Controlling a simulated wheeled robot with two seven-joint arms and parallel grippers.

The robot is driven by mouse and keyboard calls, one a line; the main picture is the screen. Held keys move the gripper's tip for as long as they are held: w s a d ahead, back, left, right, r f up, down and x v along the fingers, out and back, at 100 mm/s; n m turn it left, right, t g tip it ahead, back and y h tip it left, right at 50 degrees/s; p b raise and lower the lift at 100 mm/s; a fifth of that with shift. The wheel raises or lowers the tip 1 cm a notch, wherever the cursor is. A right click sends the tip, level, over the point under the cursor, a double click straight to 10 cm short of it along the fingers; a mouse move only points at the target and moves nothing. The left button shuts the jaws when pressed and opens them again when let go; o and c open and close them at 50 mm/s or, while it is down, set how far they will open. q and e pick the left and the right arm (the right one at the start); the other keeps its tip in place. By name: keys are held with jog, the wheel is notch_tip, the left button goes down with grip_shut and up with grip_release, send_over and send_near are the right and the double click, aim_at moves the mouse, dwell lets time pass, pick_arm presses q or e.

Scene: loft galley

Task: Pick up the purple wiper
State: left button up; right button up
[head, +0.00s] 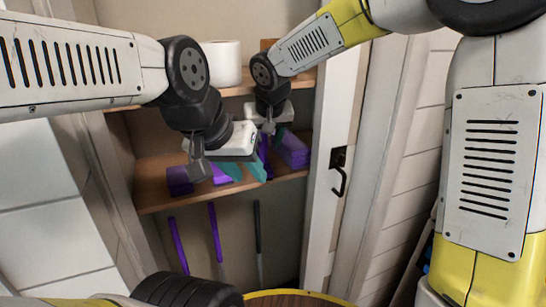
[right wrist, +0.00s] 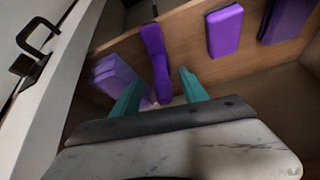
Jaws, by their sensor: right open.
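A slim purple piece, seemingly the wiper (right wrist: 155,60), stands upright in the right wrist view, just beyond and between my right gripper's teal fingers (right wrist: 163,86). In the head view a narrow strip of it (head: 263,150) shows on the lower shelf, mostly hidden by my grippers. My right gripper (head: 275,134) is open, over that shelf and close to the purple piece. I cannot tell whether it touches it.
A purple box-like stack (head: 292,150) sits right of the wiper, and purple blocks (head: 180,182) lie left on the wooden shelf (head: 160,198). A white roll (head: 223,62) stands on the upper shelf. Purple poles (head: 214,232) lean below. The door with a black handle (head: 340,172) bounds the right.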

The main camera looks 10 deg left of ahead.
aim_at(263, 148)
jog(key=shift+w+a, duration=0.15)
jog(key=shift+w, duration=0.3)
jog(key=x, duration=0.5)
jog(key=shift+w, duration=0.15)
grip_shut()
